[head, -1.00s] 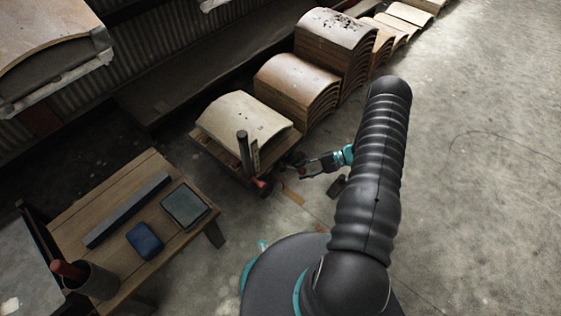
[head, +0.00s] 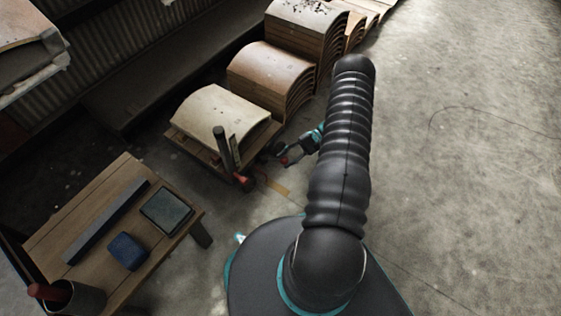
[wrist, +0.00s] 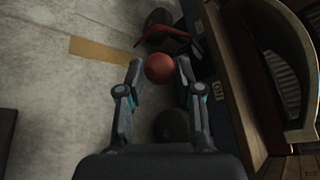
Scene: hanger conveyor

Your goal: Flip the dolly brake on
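The low dolly (head: 190,146) carries a curved pale panel and stands left of my arm in the head view. A red ball knob (wrist: 160,68) shows between my fingertips in the wrist view. A red pedal-like part (wrist: 165,38) lies just beyond it, beside a dark wheel (wrist: 158,19). My gripper (wrist: 160,66) is open, with one finger on each side of the knob; I cannot tell whether either touches it. In the head view my gripper (head: 287,159) is at the dolly's right end, partly hidden by my arm.
A wooden table (head: 140,228) with a blue block (head: 127,251), a flat dark pad (head: 167,210) and a long dark bar (head: 107,221) stands at the left. Stacks of curved panels (head: 270,72) stand behind the dolly. The floor at right (head: 470,190) is clear.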

